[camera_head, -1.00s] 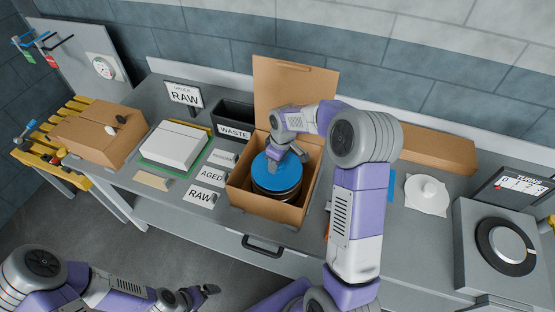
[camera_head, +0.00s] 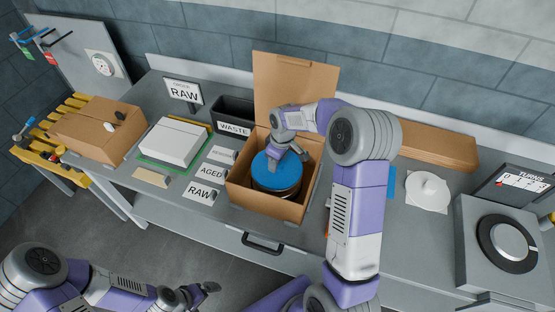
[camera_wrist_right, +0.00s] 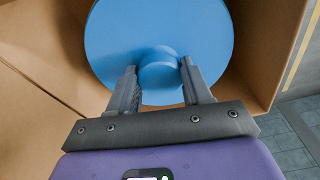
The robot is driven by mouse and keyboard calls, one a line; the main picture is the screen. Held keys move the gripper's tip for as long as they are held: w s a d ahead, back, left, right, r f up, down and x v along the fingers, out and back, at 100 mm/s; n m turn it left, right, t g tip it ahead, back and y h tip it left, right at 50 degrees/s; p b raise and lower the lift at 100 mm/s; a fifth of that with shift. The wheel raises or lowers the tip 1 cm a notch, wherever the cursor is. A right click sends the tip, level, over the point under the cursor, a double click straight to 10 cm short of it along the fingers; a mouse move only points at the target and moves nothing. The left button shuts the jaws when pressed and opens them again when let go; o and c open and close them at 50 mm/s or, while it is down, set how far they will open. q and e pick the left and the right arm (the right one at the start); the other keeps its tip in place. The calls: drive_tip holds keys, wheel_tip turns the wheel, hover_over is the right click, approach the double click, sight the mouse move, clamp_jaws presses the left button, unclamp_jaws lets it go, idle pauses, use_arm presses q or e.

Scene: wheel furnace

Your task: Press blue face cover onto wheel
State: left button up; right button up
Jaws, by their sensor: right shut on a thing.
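The blue face cover (camera_head: 273,171) is a round disc that lies flat on top of the dark wheel (camera_head: 278,190) inside an open cardboard box (camera_head: 243,203). In the right wrist view the cover (camera_wrist_right: 205,40) fills the box opening, with a round blue knob (camera_wrist_right: 157,72) at its near part. My right gripper (camera_head: 290,152) is shut on the knob, with one finger on each side, as the right wrist view (camera_wrist_right: 158,82) also shows. The wheel is hidden under the cover in the wrist view. My left gripper (camera_head: 212,287) is low at the front, away from the bench; its fingers are too small to judge.
The box's raised flap (camera_head: 290,85) stands behind my right gripper. A black waste bin (camera_head: 236,112) and label cards (camera_head: 201,194) are left of the box. A white disc on a sheet (camera_head: 428,189) and a grey machine (camera_head: 480,235) are to the right.

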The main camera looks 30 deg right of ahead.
drive_tip(key=shift+f, duration=0.4)
idle(1.4)
drive_tip(key=o, duration=1)
drive_tip(key=shift+r+p, duration=2)
drive_tip(key=shift+r, duration=1.1)
